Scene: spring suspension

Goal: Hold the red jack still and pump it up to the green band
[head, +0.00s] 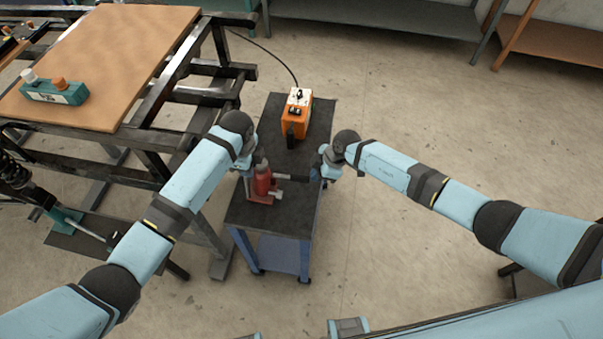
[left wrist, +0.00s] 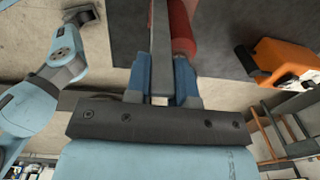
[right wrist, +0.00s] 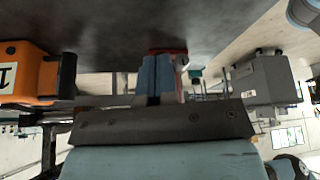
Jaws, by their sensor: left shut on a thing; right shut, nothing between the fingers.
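The red jack (head: 263,187) stands on the dark top of a small cart. My left gripper (head: 254,168) is at the jack's upper left side. In the left wrist view its blue fingers (left wrist: 163,80) are shut on a grey part beside the red body (left wrist: 183,28). I cannot make out the green band.
An orange box (head: 296,118) with a black cable stands at the cart's (head: 275,222) far end. A workbench frame with a brown board (head: 110,60) and a teal control box (head: 55,91) is to the left. The floor right of the cart is open.

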